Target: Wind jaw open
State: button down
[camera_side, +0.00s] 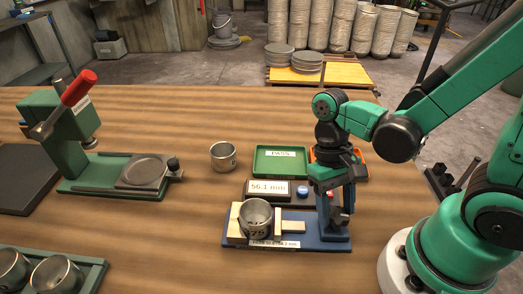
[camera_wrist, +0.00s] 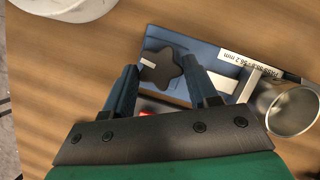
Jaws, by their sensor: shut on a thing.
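A blue measuring fixture (camera_side: 315,243) holds a metal cup (camera_side: 257,222) between a pale left block (camera_side: 236,228) and a pale sliding jaw (camera_side: 290,227). Whether the jaw touches the cup is unclear. In the wrist view the cup (camera_wrist: 293,110) and jaw (camera_wrist: 246,84) lie to the right. A dark star-shaped knob (camera_wrist: 163,70) with a pale mark sits at the fixture's end. My gripper (camera_wrist: 162,76) is shut on the knob, one finger on each side. In the side view my gripper (camera_side: 338,208) points down over the fixture's right end and hides the knob.
A display (camera_side: 269,188) reads about 56.1 mm behind the fixture. A green PASS tray (camera_side: 281,170) and an orange tray (camera_side: 322,154) stand behind it. Another cup (camera_side: 223,155) stands left of the trays. A green press (camera_side: 60,130) and a rack of cups (camera_side: 90,275) are at left.

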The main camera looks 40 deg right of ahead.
jog(key=n, duration=0.2)
jog(key=n+h, duration=0.2)
jog(key=n, duration=0.1)
jog(key=shift+a+n, duration=0.25)
jog(key=shift+n, duration=0.05)
jog(key=n+h, duration=0.2)
jog(key=n, duration=0.2)
jog(key=shift+a+n, duration=0.15)
jog(key=shift+n, duration=0.15)
jog(key=n, duration=0.2)
jog(key=n+t+h, duration=0.1)
jog(key=n, duration=0.1)
jog(key=shift+s+a+t, duration=0.1)
jog(key=shift+s+t, duration=0.1)
jog(key=shift+t, duration=0.1)
jog(key=n+t, duration=0.1)
jog(key=n, duration=0.4)
jog(key=shift+s+t+h, duration=0.15)
jog(key=shift+t+h, duration=0.25)
jog(key=shift+n, duration=0.4)
jog(key=shift+c, duration=1.2)
grip_release()
jog(key=shift+a, duration=0.1)
